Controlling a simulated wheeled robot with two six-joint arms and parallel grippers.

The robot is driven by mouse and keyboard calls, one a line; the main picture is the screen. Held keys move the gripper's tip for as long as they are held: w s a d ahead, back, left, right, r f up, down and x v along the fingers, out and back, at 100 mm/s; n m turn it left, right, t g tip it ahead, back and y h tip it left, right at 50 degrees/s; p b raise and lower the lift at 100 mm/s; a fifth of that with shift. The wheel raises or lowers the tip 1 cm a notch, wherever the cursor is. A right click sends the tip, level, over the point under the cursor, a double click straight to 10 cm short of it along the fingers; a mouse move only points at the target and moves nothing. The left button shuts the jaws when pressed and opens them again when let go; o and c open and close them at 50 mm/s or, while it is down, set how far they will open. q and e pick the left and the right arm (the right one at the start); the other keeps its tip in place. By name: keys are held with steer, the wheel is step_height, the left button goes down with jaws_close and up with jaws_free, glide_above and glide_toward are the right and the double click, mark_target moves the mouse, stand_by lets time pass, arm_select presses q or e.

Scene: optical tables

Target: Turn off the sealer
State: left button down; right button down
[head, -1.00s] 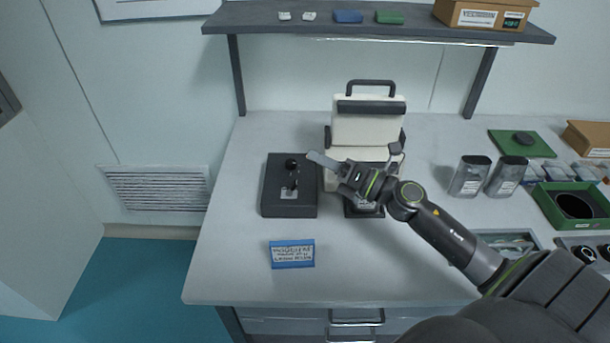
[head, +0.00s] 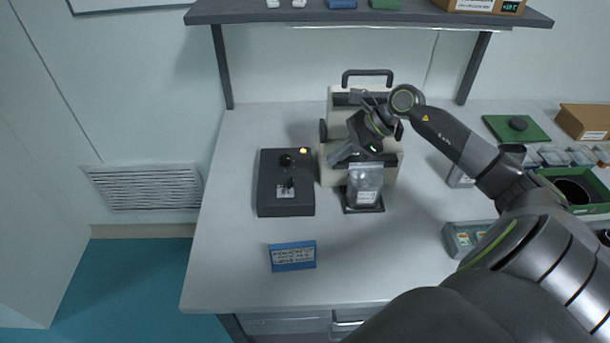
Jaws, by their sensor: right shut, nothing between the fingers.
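The sealer (head: 389,172) is a cream-white machine with a black top handle, at the back middle of the table. To its left is a black control box (head: 268,190) with a round black knob (head: 285,160), a small switch (head: 289,184) on a light plate and a lit orange lamp (head: 303,150). A silver pouch (head: 365,188) stands on a black stand before the sealer. My right gripper (head: 337,157) is shut and empty, in front of the sealer and above-left of the pouch. It hides part of the sealer. It is apart from the box. My left gripper is out of view.
A blue label card (head: 292,256) lies at the table's front. A grey tray (head: 455,243) and a green mat (head: 516,129) are on the right, partly beyond my right arm. A shelf (head: 400,16) spans above the back.

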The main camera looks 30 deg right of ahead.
mark_target(291, 183)
steer(key=shift+a, duration=0.1)
steer(key=p+x, duration=0.3)
steer(key=x, duration=0.5)
steer(key=shift+r, duration=0.1)
steer(key=shift+p+x, duration=0.3)
steer(key=shift+x, duration=0.7)
